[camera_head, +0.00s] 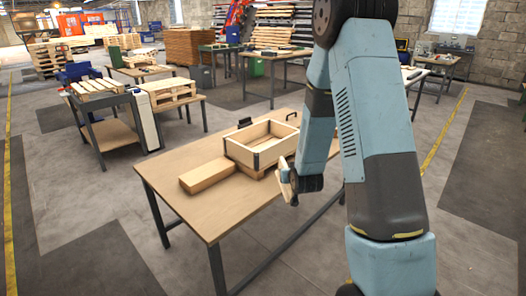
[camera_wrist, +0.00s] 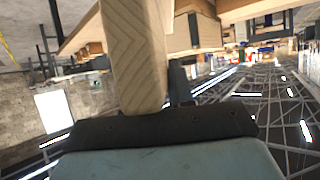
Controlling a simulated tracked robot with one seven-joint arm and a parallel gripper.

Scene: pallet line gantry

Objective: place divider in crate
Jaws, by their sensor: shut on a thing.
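The divider (camera_head: 284,178) is a pale wooden board held at the end of my arm, just in front of the crate's near right corner in the head view. In the wrist view the divider (camera_wrist: 135,50) stands up large from the jaws. My gripper (camera_head: 292,185) is shut on it; my arm partly hides the fingers. The crate (camera_head: 245,155) is an open wooden box with dark corner brackets, raised on a wooden piece on the table. Its inside looks empty from here. The divider is outside the crate; whether it touches the crate is unclear.
A flat wooden block (camera_head: 207,174) lies left of the crate on the work table (camera_head: 170,177). A small dark item (camera_head: 245,123) shows behind the crate's rim. The table's left and front parts are bare. Other benches and pallets stand farther back.

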